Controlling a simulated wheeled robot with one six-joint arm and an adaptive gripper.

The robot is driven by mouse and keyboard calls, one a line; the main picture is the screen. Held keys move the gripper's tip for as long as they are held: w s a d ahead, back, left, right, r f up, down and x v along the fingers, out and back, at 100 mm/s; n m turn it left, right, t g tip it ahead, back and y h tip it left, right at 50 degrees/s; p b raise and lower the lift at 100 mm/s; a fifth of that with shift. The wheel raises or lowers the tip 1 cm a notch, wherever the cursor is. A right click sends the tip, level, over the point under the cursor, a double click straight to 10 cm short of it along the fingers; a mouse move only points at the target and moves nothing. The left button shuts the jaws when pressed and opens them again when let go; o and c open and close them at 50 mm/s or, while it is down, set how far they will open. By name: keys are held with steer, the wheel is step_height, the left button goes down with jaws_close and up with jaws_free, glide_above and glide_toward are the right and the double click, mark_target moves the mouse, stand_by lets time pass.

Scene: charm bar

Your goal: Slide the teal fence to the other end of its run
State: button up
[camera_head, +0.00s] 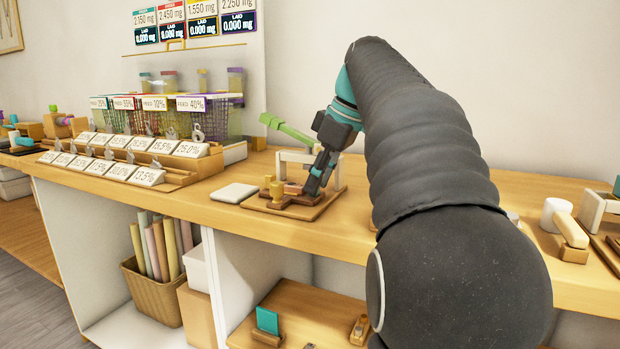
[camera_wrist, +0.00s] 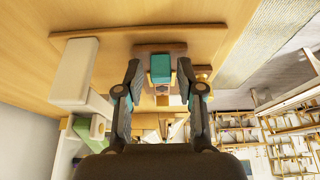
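A teal block (camera_wrist: 160,69), which I take to be the teal fence, shows in the wrist view against a brown wooden piece (camera_wrist: 160,48). My gripper (camera_wrist: 161,76) is open, with one finger on each side of the block and a visible gap on both sides. In the head view my gripper (camera_head: 314,186) points down at the small wooden fixture on the counter. There its fingers hide most of the fence, and I cannot make it out clearly. The fixture's board (camera_head: 306,211) lies flat on the counter.
A white frame (camera_head: 296,157) with a green lever (camera_head: 285,128) stands just behind the fixture. A white pad (camera_head: 234,193) lies to its left. Racks of number cards (camera_head: 130,165) stand further left. A white cylinder (camera_head: 553,214) stands to the right.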

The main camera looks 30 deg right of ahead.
steer(key=shift+p+v, duration=2.25)
steer(key=shift+v, duration=0.35)
steer(key=shift+w+a+r, duration=0.1)
steer(key=shift+w, duration=0.1)
steer(key=v, duration=0.7)
steer(key=shift+r, duration=0.25)
steer(key=s+a+f+m+h, duration=0.1)
steer(key=s+a+f+m, duration=0.35)
steer(key=a+f, duration=0.65)
steer(key=s+a+f+m, duration=0.1)
steer(key=s+a+f, duration=0.1)
steer(key=s+f, duration=0.2)
steer(key=s+a+f+m+t+h, duration=0.1)
steer(key=s+f, duration=0.3)
steer(key=f, duration=0.6)
steer(key=s+a+f+m+t, duration=0.1)
steer(key=s+a+f, duration=0.2)
steer(key=f, duration=0.4)
steer(key=shift+s+a+f+h, duration=0.2)
steer(key=shift+s+h, duration=0.2)
steer(key=shift+s, duration=0.4)
